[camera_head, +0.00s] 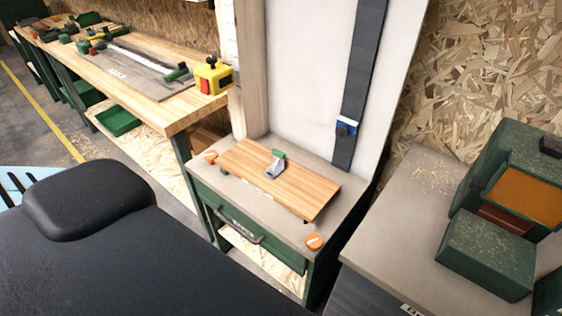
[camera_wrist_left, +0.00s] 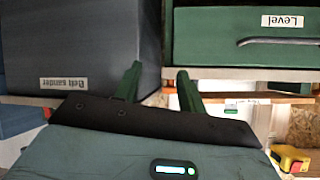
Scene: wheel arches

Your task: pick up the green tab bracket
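A small grey bracket with a green tab (camera_head: 275,163) sits on a wooden board (camera_head: 303,190) in the head view. The board lies on top of a grey-topped cabinet with a green drawer. Neither gripper shows in the head view. In the left wrist view my left gripper (camera_wrist_left: 157,83) has its two green fingers apart with nothing between them. The bracket cannot be made out in the left wrist view. My right gripper is in neither view.
Orange round pieces (camera_head: 314,241) lie near the board. A long workbench (camera_head: 150,97) with tools and a yellow object (camera_head: 213,77) stands left. A green machine (camera_head: 487,252) stands right. The wrist view shows a box labelled "Belt sander" (camera_wrist_left: 80,45) and a green drawer labelled "Level" (camera_wrist_left: 215,35).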

